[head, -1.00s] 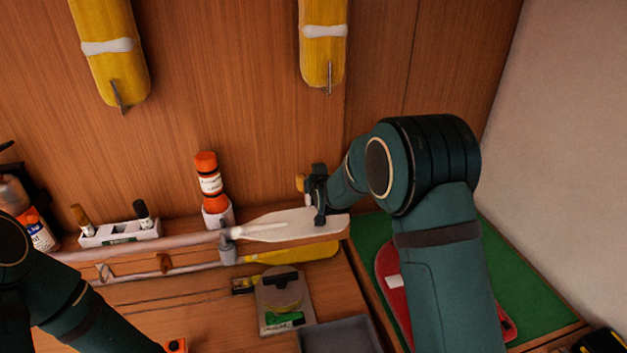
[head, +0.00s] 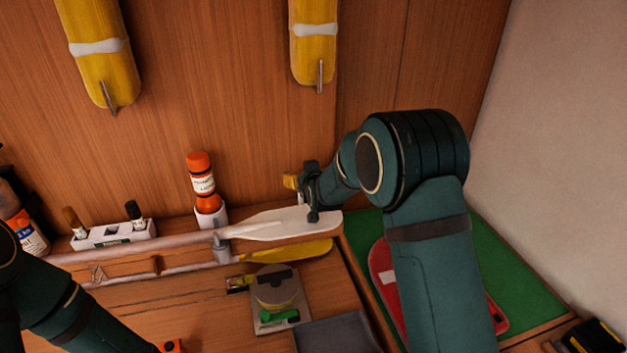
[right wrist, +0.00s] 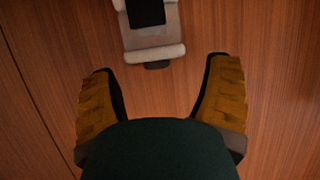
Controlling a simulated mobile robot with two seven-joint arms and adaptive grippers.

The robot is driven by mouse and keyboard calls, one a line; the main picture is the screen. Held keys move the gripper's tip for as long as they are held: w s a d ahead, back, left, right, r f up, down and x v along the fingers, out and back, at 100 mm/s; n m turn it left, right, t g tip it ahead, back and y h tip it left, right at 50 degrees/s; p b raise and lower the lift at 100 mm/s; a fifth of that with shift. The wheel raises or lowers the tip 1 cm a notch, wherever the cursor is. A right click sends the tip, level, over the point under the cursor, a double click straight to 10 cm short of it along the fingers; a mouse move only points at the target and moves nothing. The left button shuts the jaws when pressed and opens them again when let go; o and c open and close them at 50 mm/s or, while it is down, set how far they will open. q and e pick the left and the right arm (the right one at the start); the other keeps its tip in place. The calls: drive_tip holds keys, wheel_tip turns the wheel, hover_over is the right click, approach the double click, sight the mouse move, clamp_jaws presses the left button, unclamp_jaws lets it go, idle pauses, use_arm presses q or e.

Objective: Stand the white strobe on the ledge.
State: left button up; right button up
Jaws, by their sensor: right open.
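My right gripper (head: 300,188) is in the head view, above the right end of the ledge by the wooden wall, with a yellow finger pad showing. The right wrist view shows its two yellow-padded fingers (right wrist: 162,92) wide apart with nothing between them. Beyond the fingertips, at the top of that view, is a white and grey device (right wrist: 152,38) with a black panel. It looks like the strobe, but its top is cut off. I cannot pick it out for sure in the head view. My left gripper is out of the picture; only its arm shows at lower left.
A white paddle (head: 278,228) lies along the front under my right gripper. An orange canister (head: 205,190) and a white holder (head: 112,236) stand to the left. Below are a grey plate (head: 298,313) and grey tray (head: 340,336). Yellow floats (head: 316,45) hang above.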

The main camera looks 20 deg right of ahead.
use_arm(q)
drive_tip(key=shift+b, duration=0.45)
use_arm(e)
drive_tip(key=v, duration=1.2)
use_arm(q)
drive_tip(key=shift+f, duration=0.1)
use_arm(e)
drive_tip(key=shift+r, duration=0.1)
